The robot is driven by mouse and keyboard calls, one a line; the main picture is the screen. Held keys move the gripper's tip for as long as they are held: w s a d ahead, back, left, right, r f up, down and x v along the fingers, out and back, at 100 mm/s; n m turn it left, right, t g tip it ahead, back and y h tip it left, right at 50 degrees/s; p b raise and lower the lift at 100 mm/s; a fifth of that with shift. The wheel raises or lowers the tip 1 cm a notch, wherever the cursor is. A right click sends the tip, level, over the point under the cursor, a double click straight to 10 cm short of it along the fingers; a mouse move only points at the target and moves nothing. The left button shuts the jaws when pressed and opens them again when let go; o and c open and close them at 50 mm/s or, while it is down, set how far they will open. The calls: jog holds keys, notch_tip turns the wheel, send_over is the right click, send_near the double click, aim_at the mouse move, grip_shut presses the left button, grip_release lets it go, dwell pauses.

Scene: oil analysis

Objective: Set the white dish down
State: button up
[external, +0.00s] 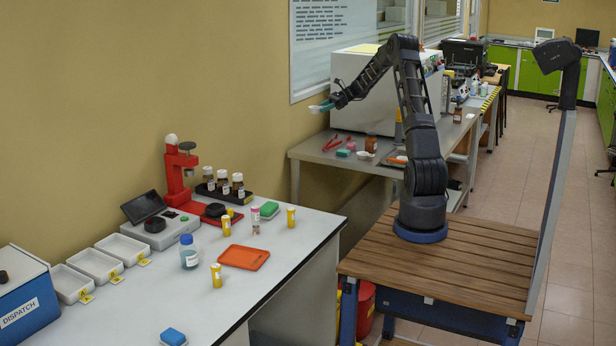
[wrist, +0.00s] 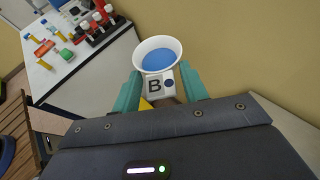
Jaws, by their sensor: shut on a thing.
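The dish (external: 315,109) shows there as a small pale shape at the fingertips, held clear of any surface.
The metal table (external: 318,151) bears red tongs (external: 335,143), a green-topped block (external: 344,153), a small white dish (external: 366,155), a brown jar (external: 371,145) and a white machine (external: 365,85). The white bench (external: 300,262) holds several white trays (external: 95,264), yellow vials, an orange mat (external: 244,257) and a red instrument (external: 177,175).

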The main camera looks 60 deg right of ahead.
jog(key=w+a+r+n+g+y, duration=0.1)
jog(key=w+a+r+n+g, duration=0.2)
jog(key=a, duration=1.1)
jog(key=w+a+n+g+y, duration=0.1)
jog(key=w+a+n+g, duration=0.3)
jog(key=a, duration=1)
jog(key=w+a+r+n+g+y, duration=0.1)
jog(key=w+a+r+n+g, duration=0.15)
jog(key=w+a, duration=0.75)
jog(key=s+a+r+n+g+h, duration=0.1)
jog(key=s+a+n+g, duration=0.3)
jog(key=a, duration=1.4)
jog(key=s+a+r+n+g+h, duration=0.1)
jog(key=s+a+r+g, duration=0.3)
jog(key=a, duration=1.5)
jog(key=n+h, duration=0.2)
jog(key=n, duration=0.1)
send_over(150, 303)
notch_tip(150, 303, down, 12)
jog(key=shift+s+f+m+g, duration=0.1)
jog(key=shift+f+m+g, duration=0.15)
jog(key=shift+f+g, duration=0.1)
notch_tip(150, 303, down, 19)
jog(key=shift+f, duration=0.1)
jog(key=shift+f, duration=0.15)
